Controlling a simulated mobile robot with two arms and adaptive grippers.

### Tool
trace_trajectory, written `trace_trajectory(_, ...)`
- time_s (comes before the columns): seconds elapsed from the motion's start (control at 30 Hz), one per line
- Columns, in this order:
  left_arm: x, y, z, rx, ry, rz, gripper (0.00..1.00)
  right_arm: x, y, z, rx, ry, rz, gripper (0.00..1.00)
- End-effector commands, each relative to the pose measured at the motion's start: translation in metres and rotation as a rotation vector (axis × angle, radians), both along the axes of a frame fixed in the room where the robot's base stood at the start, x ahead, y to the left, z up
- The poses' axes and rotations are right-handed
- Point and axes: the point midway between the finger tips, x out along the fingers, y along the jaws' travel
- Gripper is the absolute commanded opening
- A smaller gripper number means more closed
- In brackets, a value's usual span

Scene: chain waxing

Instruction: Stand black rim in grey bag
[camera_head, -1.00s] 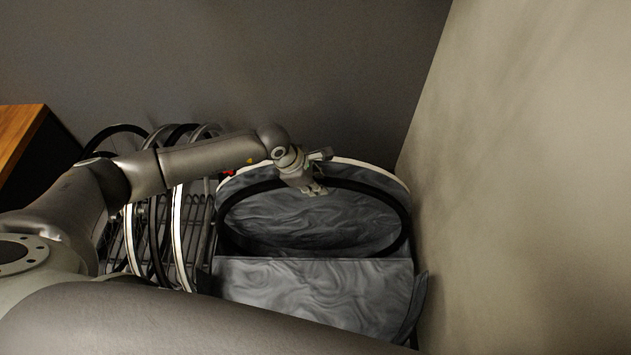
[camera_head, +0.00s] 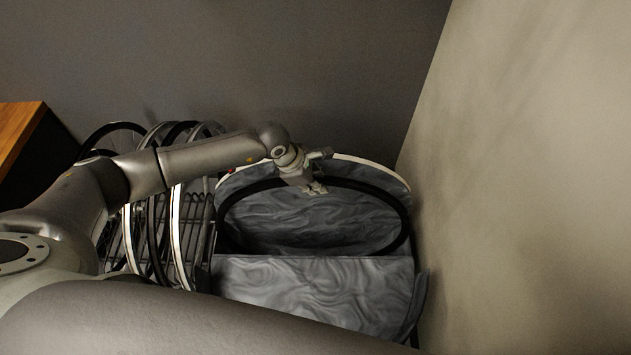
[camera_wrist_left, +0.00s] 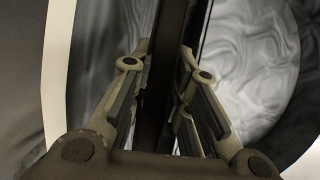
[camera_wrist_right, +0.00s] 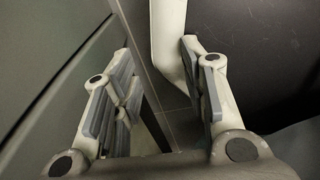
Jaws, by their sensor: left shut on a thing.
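The black rim (camera_head: 404,214) is a large dark ring at the mouth of the grey bag (camera_head: 310,292), between its back panel and front panel. Its lower edge runs close to the front panel's top edge, and I cannot tell how deep it reaches. My left gripper (camera_head: 315,190) is shut on the rim's upper edge. In the left wrist view the black rim (camera_wrist_left: 168,60) passes between the fingers (camera_wrist_left: 163,85), with grey bag cloth on both sides. My right gripper (camera_wrist_right: 155,95) shows only in the right wrist view, open and empty.
A wire rack (camera_head: 200,235) with several upright wheels and rims stands left of the bag. A pale wall (camera_head: 530,180) rises close on the right. A pale curved band (camera_head: 375,168) runs along the bag's back edge. A wooden top (camera_head: 18,130) is at far left.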

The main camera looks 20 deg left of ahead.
Motion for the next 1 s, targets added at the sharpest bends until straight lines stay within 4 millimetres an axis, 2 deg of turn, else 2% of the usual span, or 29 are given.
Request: trace_trajectory(1.0, 0.018, 0.005, 0.000, -0.002, -0.001, 0.000, 0.00, -0.001, 0.010, -0.015, 0.012, -0.001, 0.002, 0.40)
